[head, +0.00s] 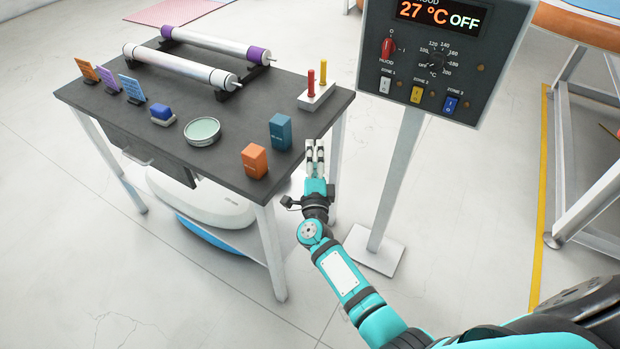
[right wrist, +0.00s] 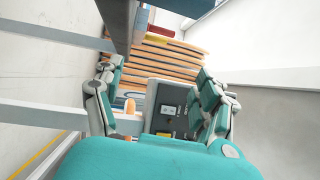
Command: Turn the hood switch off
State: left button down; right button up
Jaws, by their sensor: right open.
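The control panel (head: 428,88) stands on a grey post right of the table. Its display (head: 440,15) reads 27 °C and OFF. The red hood switch (head: 388,47) is at the panel's upper left; its handle looks roughly upright, near the O mark. My right gripper (head: 315,155) is open and empty by the table's right edge, left of the post and apart from the switch. In the right wrist view, its spread fingers (right wrist: 158,88) frame a dark panel with small switches, too small to identify surely. My left gripper is not in view.
A temperature knob (head: 437,61) and white (head: 385,85), yellow (head: 416,94) and blue (head: 450,104) zone switches share the panel. The dark table (head: 240,95) holds rollers, small boxes and a round dish. An orange-topped bench (head: 580,25) stands at right. Floor around the post is clear.

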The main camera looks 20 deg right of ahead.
notch_tip(320, 180, down, 6)
jog(key=s+a+n+y, duration=0.1)
jog(key=a+n+y, duration=0.1)
jog(key=n, duration=0.2)
jog(key=shift+s+g+y, duration=0.3)
jog(key=shift+s, duration=0.1)
